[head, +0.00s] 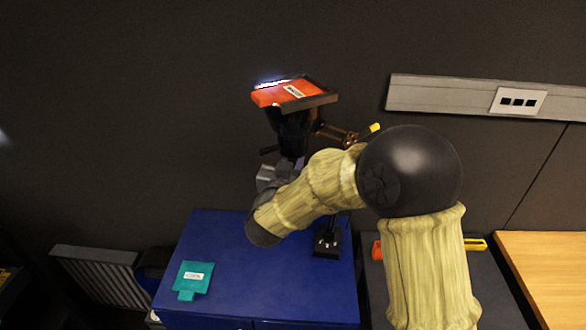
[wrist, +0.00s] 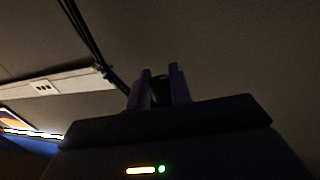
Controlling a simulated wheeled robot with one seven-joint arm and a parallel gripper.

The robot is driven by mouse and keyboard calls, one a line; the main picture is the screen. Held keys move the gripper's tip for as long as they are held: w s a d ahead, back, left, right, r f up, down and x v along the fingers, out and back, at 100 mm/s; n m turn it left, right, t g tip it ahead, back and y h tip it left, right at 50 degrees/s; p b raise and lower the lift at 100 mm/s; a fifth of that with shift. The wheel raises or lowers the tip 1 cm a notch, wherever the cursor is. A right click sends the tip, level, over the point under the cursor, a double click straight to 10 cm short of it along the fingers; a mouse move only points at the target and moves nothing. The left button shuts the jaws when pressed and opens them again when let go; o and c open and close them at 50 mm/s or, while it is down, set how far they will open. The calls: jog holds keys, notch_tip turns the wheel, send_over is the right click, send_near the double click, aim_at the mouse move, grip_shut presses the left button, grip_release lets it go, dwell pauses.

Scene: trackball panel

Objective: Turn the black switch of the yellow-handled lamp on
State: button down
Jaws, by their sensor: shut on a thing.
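The lamp stands at the back of the blue cabinet. Its orange-topped head (head: 288,93) carries a white label, and a bright white-violet strip glows along its far edge. Its yellow handle (head: 375,127) sticks out to the right on a brown arm. Its black base (head: 327,242) rests on the cabinet. My gripper (head: 298,162) is just below the lamp head, mostly covered by my arm. In the wrist view its purple fingers (wrist: 162,75) are shut on a dark rounded thing (wrist: 160,90), which looks like the black switch. Its turn position is too dark to tell.
The blue cabinet top (head: 240,265) is mostly clear, with a teal labelled piece (head: 194,277) at its front left. A wooden table (head: 545,270) stands at the right. A grey wall rail with sockets (head: 450,95) runs behind. A radiator (head: 95,275) is at the left.

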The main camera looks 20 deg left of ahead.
jog(key=shift+m+g+h, duration=0.4)
jog(key=shift+m+h, duration=1.3)
jog(key=shift+h, duration=1)
jog(key=c, duration=1.3)
grip_release()
jog(key=b+v, duration=0.5)
jog(key=v, duration=1.2)
jog(key=shift+s, duration=0.15)
jog(key=shift+a+f, duration=0.1)
jog(key=shift+f, duration=0.05)
